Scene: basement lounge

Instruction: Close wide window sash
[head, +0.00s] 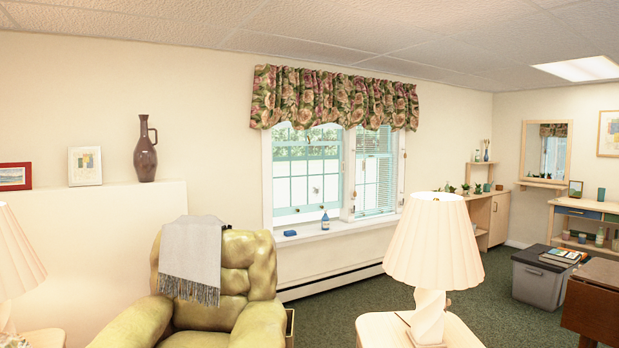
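The window (345,203) is in the far wall, a little right of the middle of the head view, in a white frame. Its wide left sash (305,208) has a teal frame with small panes, and greenery shows behind it. Its bottom rail is near the sill; I cannot tell from here how far it stands open. A narrower right section (375,170) has blinds in its upper part. The sill (310,234) holds a blue bottle (325,221) and a small blue object (290,233). Neither of my grippers is in view.
A green armchair (235,265) with a grey throw (190,255) stands before the window's left side. A lamp (435,245) on a light table (460,330) stands in front on the right. Green carpet (340,305) is open between them. A grey bin (540,280) stands further right.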

